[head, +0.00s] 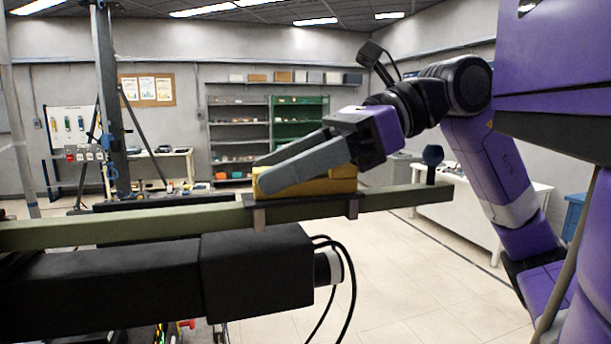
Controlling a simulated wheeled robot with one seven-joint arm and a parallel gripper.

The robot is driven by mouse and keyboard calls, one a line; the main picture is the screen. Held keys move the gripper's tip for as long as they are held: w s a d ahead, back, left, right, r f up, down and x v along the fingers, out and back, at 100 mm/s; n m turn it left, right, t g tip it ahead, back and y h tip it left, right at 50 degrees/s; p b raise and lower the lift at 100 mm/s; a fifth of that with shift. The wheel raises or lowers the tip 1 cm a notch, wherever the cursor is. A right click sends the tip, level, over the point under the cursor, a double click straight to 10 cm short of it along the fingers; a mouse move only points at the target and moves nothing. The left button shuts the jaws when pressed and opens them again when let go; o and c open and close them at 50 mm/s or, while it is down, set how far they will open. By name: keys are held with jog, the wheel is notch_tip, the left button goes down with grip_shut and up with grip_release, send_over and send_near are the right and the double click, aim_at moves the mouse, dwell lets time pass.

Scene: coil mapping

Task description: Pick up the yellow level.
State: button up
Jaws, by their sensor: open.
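The fingers are open. The near finger passes in front of the level and hides part of it; the other finger lies at its far side. The level shows between and below the fingers. I cannot tell whether either finger touches it.
A dark knob (432,157) stands on the beam's right end. A black box-shaped unit (258,272) with cables sits below the beam. Behind are shelves (238,140), a white table (475,220) at right and a tool board (75,130) at left. Open tiled floor lies at centre right.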

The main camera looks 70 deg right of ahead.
grip_shut()
jog(key=shift+r, duration=0.2)
